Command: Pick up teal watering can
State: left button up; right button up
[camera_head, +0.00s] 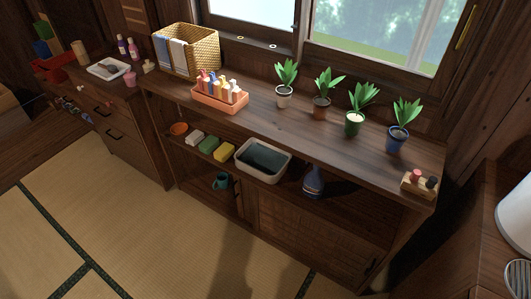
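A small teal can (221,181), which looks like the watering can, sits low in the open lower compartment of the long wooden cabinet (275,135), left of the closed sliding panel. It is small and in shade, so its spout and handle are hard to make out. Neither of my grippers shows in the head view. A white rounded part at the right edge may belong to my arm, but no fingers are seen.
The shelf above the can holds an orange bowl (179,129), several sponges (209,145), a grey basin (262,161) and a blue bottle (313,182). Potted plants (354,122), an orange caddy (219,98) and a wicker basket (204,52) stand on top. Tatami floor (130,235) in front is clear.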

aim_at(222, 178)
jog(key=i+j+z, duration=0.1)
jog(key=j, duration=0.4)
jog(key=i+j, duration=0.15)
jog(key=j, duration=0.35)
jog(key=i+j+z, duration=0.15)
jog(key=j, duration=0.35)
jog(key=i+j, duration=0.1)
jog(key=j, duration=0.4)
jog(key=z, duration=0.05)
